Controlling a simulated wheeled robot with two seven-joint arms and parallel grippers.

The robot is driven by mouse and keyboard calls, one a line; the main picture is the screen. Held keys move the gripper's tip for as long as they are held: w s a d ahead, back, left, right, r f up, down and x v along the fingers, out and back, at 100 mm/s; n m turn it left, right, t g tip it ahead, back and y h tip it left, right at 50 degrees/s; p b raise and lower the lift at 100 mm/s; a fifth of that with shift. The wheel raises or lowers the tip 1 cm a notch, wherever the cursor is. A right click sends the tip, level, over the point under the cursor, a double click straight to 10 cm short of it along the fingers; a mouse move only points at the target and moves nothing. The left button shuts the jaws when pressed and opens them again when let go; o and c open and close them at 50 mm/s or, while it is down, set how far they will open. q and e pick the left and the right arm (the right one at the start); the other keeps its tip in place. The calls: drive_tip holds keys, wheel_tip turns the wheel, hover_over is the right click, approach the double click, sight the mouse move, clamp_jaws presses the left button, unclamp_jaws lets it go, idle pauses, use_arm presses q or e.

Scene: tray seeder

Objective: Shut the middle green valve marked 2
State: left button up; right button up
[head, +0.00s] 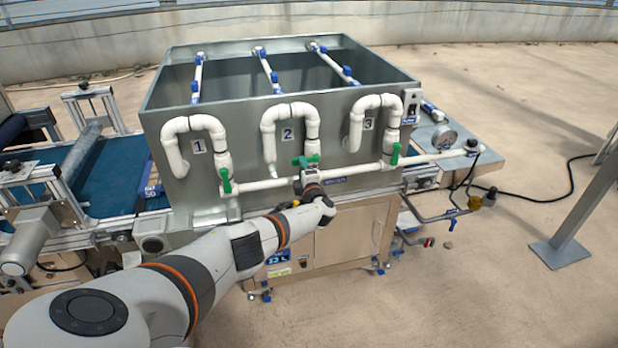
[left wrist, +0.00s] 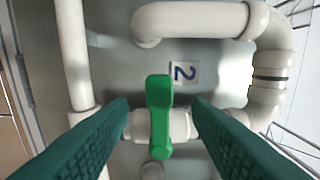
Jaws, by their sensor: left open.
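The middle green valve (head: 307,160) sits on the white pipe below the label 2 (head: 287,134). Its handle lies across its pipe, while the other two green handles stand along theirs. In the left wrist view the green handle (left wrist: 159,112) is between my two open fingers, with a gap visible on each side; the label 2 (left wrist: 184,72) is just beyond it. My left gripper (head: 308,178) is at the valve, its wrist hiding part of the pipework. My right gripper is not in view.
The left green valve (head: 225,180) and right green valve (head: 395,154) stand on either side along the same white manifold pipe (head: 265,184). The metal tank (head: 180,105) is close behind.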

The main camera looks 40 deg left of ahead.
use_arm(q)
drive_tip(key=p+v, duration=0.1)
drive_tip(key=v, duration=0.7)
drive_tip(key=shift+s+d, duration=0.25)
drive_tip(key=shift+d, duration=0.05)
